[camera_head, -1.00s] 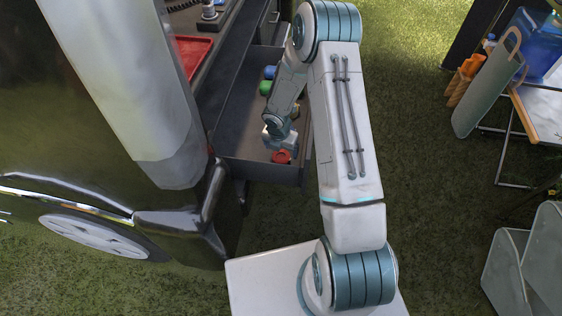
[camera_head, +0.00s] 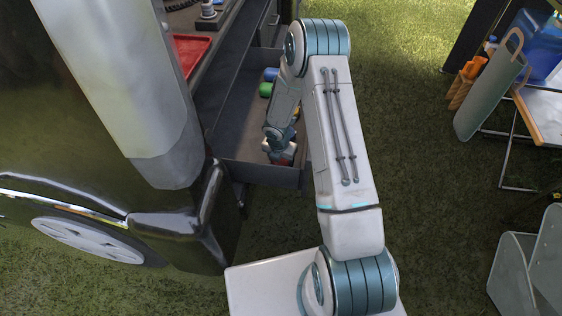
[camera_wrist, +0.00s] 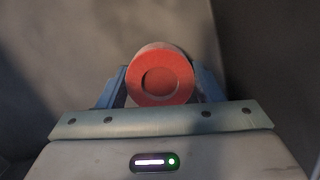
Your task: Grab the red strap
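The red strap (camera_wrist: 161,59) is a rolled ring with a round hollow in its face. In the wrist view it sits between the two blue fingers of my gripper (camera_wrist: 160,88). The fingers are apart, one on each side of the strap. I cannot tell whether they touch it. In the head view my gripper (camera_head: 281,158) is low inside the near end of the open drawer (camera_head: 262,176). It hides most of the strap there; only a little red shows beside it.
A green item (camera_head: 266,90) and a blue item (camera_head: 271,74) lie farther back in the drawer. The drawer's walls stand close around my gripper. A red tray (camera_head: 190,52) is on the counter to the left. Open grass (camera_head: 415,130) lies to the right.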

